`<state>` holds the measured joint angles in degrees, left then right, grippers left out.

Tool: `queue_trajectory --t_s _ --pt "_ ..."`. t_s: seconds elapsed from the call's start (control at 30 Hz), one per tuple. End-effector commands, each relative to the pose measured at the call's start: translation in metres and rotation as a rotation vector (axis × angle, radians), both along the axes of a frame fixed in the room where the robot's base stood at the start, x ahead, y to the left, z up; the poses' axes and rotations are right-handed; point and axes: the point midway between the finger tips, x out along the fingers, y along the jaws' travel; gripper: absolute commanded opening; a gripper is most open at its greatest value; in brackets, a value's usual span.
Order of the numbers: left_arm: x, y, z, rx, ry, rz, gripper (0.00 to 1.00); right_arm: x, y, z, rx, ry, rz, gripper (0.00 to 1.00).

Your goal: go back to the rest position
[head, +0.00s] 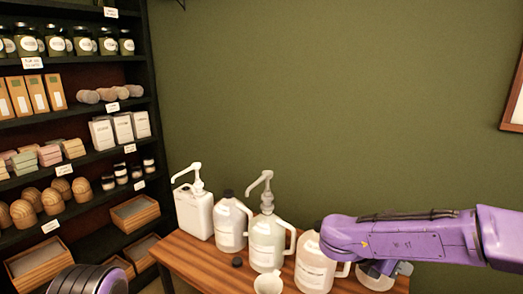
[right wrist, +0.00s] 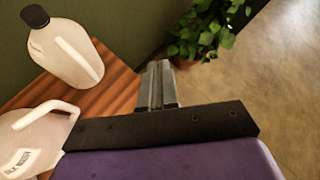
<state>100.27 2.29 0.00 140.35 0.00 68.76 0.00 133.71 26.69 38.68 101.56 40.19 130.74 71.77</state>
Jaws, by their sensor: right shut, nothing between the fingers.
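My right arm (head: 410,238) reaches in from the right in the head view, over the right end of the wooden table (head: 215,262). The right gripper's fingers (right wrist: 157,88) show in the right wrist view, shut and empty, apart from the jugs. A jug with a black cap (right wrist: 68,52) stands to their left, and another pale jug (right wrist: 30,140) is at lower left. In the head view I cannot make out the right fingertips. Part of my left arm (head: 88,280) shows at the lower left; its gripper is out of view.
Stocked shelves (head: 75,145) fill the left. A plant (right wrist: 208,30) stands beyond the table; floor (right wrist: 285,80) is open.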

Motion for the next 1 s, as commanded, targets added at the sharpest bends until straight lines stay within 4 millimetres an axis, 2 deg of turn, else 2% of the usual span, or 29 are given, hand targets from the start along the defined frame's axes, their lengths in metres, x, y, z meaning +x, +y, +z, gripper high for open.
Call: queue_trajectory --t_s 0.17,0.27,0.37,0.43,0.5,0.57,0.6,0.7,0.8,0.83,0.97,1.0 --pt "0.0 0.0 0.0 0.0 0.0 0.0 0.0 0.002 -0.003 -0.055 -0.172 0.282 0.328 0.0" --pt "0.0 0.0 0.0 0.0 0.0 0.0 0.0 -0.002 -0.002 -0.097 -0.289 0.509 0.571 0.0" --pt "0.0 0.0 0.0 -0.001 0.001 0.0 0.0 -0.015 0.003 -0.145 -0.413 0.778 0.849 0.0" --pt "0.0 0.0 0.0 -0.001 0.001 0.0 0.0 -0.033 0.008 -0.184 -0.501 0.999 1.073 0.0" --pt "0.0 0.0 0.0 -0.001 0.001 0.0 0.0 -0.062 0.013 -0.227 -0.592 1.249 1.33 0.0" --pt "0.0 0.0 0.0 -0.001 0.001 0.0 0.0 -0.094 0.018 -0.26 -0.664 1.456 1.557 0.0" --pt "0.0 0.0 0.0 0.0 0.0 0.0 0.0 -0.117 0.02 -0.279 -0.704 1.581 1.698 0.0" --pt "0.0 0.0 0.0 -0.001 0.001 0.0 0.0 -0.172 0.022 -0.312 -0.778 1.82 2.009 0.0" --pt "0.0 0.0 0.0 -0.001 0.001 0.0 0.0 -0.222 0.021 -0.332 -0.828 1.99 2.276 0.0" --pt "0.0 0.0 0.0 -0.001 0.001 0.0 0.0 -0.238 0.02 -0.336 0.796 -1.932 -2.237 0.0" --pt "0.0 0.0 0.0 -0.001 0.001 0.0 0.0 -0.299 0.014 -0.345 0.672 -1.663 -2.054 0.0" --pt "0.0 0.0 -0.02 0.0 0.0 0.0 0.0 -0.302 0.014 -0.367 0.669 -1.642 -2.041 0.0"
